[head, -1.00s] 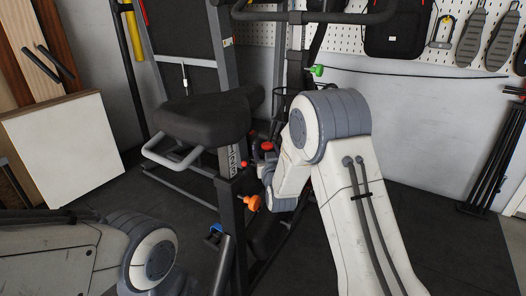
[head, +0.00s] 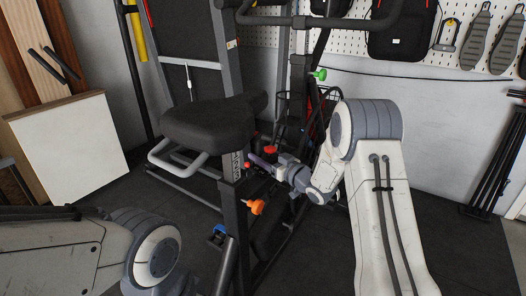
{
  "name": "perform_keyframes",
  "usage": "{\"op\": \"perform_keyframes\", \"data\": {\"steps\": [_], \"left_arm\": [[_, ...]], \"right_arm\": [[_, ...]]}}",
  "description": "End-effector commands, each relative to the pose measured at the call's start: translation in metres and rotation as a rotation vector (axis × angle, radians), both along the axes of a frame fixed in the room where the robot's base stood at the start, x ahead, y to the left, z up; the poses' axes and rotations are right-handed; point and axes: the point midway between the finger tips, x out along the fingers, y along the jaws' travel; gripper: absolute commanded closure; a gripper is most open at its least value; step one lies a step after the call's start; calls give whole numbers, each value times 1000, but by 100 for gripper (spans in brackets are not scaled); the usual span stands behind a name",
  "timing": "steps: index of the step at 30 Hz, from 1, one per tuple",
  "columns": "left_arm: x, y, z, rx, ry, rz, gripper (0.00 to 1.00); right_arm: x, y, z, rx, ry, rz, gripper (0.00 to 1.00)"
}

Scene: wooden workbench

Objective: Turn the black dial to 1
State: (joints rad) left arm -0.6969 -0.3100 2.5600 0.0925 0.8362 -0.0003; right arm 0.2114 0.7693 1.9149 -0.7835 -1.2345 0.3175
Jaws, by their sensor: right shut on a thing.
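The exercise bike stands in the middle of the head view, with a black seat (head: 210,122) and a dark upright post (head: 233,190). My right gripper (head: 258,161) reaches in from the right to the post below the seat. Its jaws are shut on a small dark part there, apparently the black dial; the jaws mostly hide it, and no number or mark can be read. My left arm shows only at the lower left, and its gripper is out of view.
A red knob (head: 271,149) is just above my right gripper, and an orange knob (head: 257,207) sits lower on the post. A green knob (head: 318,74) is higher up. A white panel (head: 68,148) leans at the left. Dark floor is free at the right.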

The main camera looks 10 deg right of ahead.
Motion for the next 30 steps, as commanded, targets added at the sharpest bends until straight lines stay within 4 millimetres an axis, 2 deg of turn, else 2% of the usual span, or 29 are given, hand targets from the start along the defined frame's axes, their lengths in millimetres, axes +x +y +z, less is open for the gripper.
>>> {"op": "perform_keyframes", "data": {"steps": [3,12,21,30], "left_arm": [[0,0,16,0,0,0,50],[0,0,40,0,0,0,50],[0,0,51,0,0,0,50],[0,0,54,0,0,0,50]], "right_arm": [[-1,1,4,0,1,108,91],[-7,8,3,-1,-1,375,91],[-13,12,1,0,-1,561,91],[-16,14,1,0,-1,642,91]]}}
